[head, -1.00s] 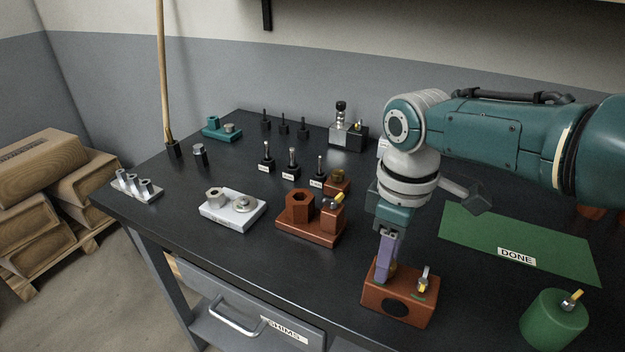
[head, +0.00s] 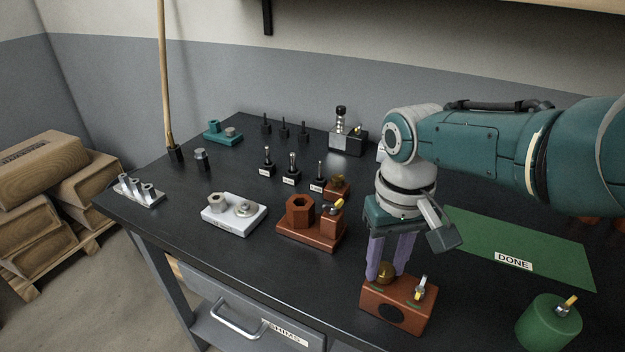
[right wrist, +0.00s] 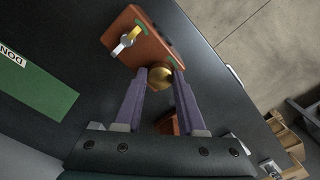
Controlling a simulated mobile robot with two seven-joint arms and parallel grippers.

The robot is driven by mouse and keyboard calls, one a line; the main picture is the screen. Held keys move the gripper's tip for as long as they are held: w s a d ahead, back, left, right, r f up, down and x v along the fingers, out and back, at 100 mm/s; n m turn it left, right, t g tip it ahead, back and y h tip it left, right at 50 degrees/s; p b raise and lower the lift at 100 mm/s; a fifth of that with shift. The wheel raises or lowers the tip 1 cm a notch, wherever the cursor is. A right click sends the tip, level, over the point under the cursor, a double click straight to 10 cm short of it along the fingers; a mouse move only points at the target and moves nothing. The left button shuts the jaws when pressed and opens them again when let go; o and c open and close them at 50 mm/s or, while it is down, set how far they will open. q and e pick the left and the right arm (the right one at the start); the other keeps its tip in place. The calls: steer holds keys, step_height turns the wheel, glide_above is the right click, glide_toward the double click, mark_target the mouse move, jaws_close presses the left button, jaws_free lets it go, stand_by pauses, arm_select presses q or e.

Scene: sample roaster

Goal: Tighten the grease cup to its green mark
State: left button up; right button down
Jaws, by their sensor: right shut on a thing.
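The brass grease cup (head: 386,272) stands on top of a rust-brown block (head: 398,318) at the table's front. It also shows in the right wrist view (right wrist: 160,78). My right gripper (head: 386,276) points down at it, shut on the cup with one purple finger on each side. A small green mark (right wrist: 177,60) is on the block beside the cup; the fingers and cup partly hide that area in the head view. A yellow-tipped metal lever (head: 421,287) stands on the block, right of the cup. My left gripper is not in view.
A green mat (head: 560,262) labelled DONE lies to the right, with a green cylinder (head: 548,322) in front. A brown fixture with a hex nut (head: 299,210) and a white tray (head: 232,222) stand left. Several small tools stand behind. The shims drawer (head: 245,322) is below.

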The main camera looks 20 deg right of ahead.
mark_target(385, 268)
steer(key=shift+m, duration=0.5)
stand_by(1.4)
steer(key=c, duration=0.5)
jaws_free()
step_height(385, 268, up, 10)
steer(key=p, duration=0.6)
steer(key=shift+p, duration=0.4)
